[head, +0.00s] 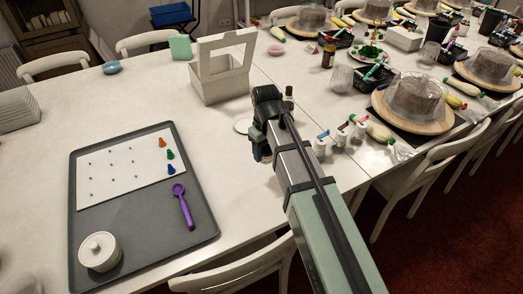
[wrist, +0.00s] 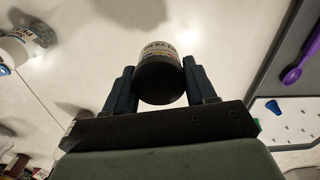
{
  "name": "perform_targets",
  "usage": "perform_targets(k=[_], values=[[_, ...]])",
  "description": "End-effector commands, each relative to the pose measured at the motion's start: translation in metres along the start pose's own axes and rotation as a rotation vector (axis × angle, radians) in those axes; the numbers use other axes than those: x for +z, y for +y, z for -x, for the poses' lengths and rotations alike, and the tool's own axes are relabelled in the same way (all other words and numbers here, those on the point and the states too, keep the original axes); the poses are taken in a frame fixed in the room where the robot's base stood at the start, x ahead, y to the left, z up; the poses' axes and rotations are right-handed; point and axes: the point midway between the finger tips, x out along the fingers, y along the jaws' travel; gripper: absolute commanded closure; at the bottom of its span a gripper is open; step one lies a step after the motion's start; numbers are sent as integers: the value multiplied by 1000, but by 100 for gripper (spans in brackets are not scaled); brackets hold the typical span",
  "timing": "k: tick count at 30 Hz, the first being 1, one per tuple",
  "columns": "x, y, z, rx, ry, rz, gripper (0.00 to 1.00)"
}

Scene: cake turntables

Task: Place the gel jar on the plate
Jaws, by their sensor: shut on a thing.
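The gel jar (wrist: 158,78), with a dark end and a white printed label, sits between the two fingers of my gripper (wrist: 159,88) in the wrist view. The fingers are shut on its sides. From these views I cannot tell how high the jar is above the table.
A white open-topped box (head: 221,84) stands behind my gripper. A grey tray (head: 140,225) with a white card (head: 124,168), a purple scoop (head: 183,206) and a lidded white pot (head: 99,251) lies left. Small bottles (head: 321,146) stand to the right. The table between tray and gripper is clear.

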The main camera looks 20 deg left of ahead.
Motion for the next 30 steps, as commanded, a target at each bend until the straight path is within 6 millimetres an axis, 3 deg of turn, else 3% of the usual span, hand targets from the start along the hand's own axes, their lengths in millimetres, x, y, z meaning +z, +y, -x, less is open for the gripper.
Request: perform_targets(k=[5,15,21,25,30], values=[[-30,13,4,-3,-7,-2,76],[-154,62,8,-7,-18,-1,76],[-217,86,11,-6,-16,9,76],[-245,98,13,-4,-11,18,76],[-263,104,15,-1,-4,29,76]])
